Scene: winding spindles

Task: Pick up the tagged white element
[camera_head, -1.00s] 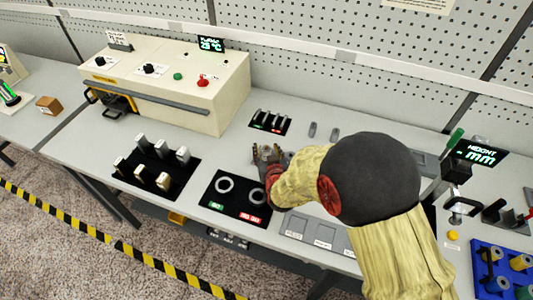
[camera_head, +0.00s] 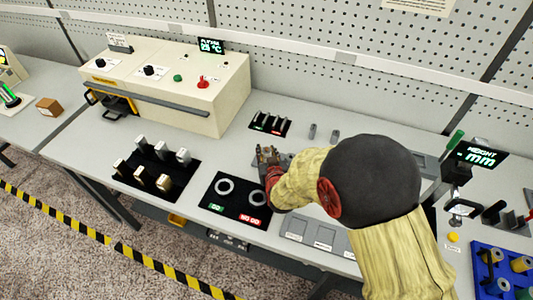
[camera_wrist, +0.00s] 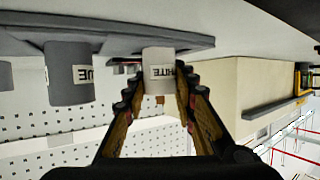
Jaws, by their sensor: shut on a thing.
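The white element (camera_wrist: 157,73) is a short pale cylinder with a printed tag, part of which reads WHITE upside down in the wrist view. My gripper (camera_wrist: 158,92) is shut on it, one finger on each side. Its base meets the grey holder plate (camera_wrist: 110,42); I cannot tell whether it is clear of it. In the head view my gripper (camera_head: 268,152) is over the bench, and my fingers and arm hide the element.
Another tagged grey cylinder (camera_wrist: 69,75) stands on the plate beside the white one. A black mat with two rings (camera_head: 226,205) is in front of my gripper. A slotted black holder (camera_head: 270,123) is behind it, and a cream machine (camera_head: 180,85) stands at the left.

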